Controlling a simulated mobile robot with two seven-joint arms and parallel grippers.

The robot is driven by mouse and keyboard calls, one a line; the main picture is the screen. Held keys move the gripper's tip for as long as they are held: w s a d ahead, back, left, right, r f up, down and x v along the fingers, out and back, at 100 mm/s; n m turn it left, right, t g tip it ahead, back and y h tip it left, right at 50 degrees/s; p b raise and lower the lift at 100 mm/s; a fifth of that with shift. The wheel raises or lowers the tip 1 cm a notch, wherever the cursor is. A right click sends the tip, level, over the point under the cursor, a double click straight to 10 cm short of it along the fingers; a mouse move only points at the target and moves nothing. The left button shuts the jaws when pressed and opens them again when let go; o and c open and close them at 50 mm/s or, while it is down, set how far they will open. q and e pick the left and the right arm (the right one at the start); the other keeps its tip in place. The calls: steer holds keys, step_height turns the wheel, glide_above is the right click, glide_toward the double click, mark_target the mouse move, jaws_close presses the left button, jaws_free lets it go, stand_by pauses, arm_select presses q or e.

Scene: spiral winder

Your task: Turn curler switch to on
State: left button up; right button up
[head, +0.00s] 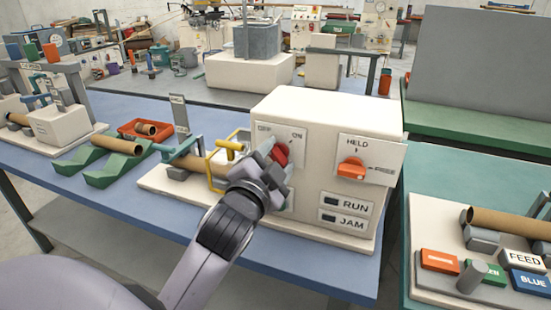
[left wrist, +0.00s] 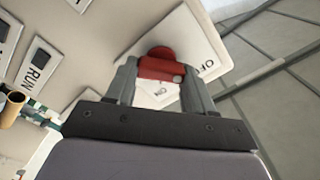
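The curler switch is a red knob (head: 281,152) on a light plate (head: 297,137) marked OFF and ON, on the front of a white machine (head: 325,110). My left gripper (head: 272,160) is at the knob and partly hides it and the plate. In the left wrist view, the red knob (left wrist: 162,66) sits between the two fingers (left wrist: 160,85), which appear to touch its sides. A small pale dot on the knob faces the side between the two labels; its exact setting is hard to tell. My right gripper does not show.
An orange switch (head: 352,169) under a HELD label and RUN and JAM panels (head: 345,206) are right of the knob. A yellow handle (head: 222,155) stands close left of my gripper. A green stand (head: 100,165) with a cardboard tube is farther left.

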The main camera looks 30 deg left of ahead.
arm_select(q)
steer(key=shift+r+m+p, duration=0.2)
steer(key=shift+m+p, duration=0.6)
steer(key=shift+p, duration=0.3)
steer(key=m+p, duration=0.2)
steer(key=shift+m+p, duration=0.3)
steer(key=shift+p, duration=0.05)
steer(key=m+p, duration=0.2)
steer(key=shift+f+m, duration=0.1)
steer(key=shift+m, duration=0.2)
steer(key=m+p, duration=0.1)
steer(key=m, duration=0.1)
steer(key=shift+f+m, duration=0.2)
steer(key=shift+m, duration=0.2)
steer(key=m, duration=0.6)
steer(key=shift+f, duration=0.15)
steer(key=shift+m, duration=0.3)
steer(key=o, duration=1)
steer(key=shift+o, duration=0.2)
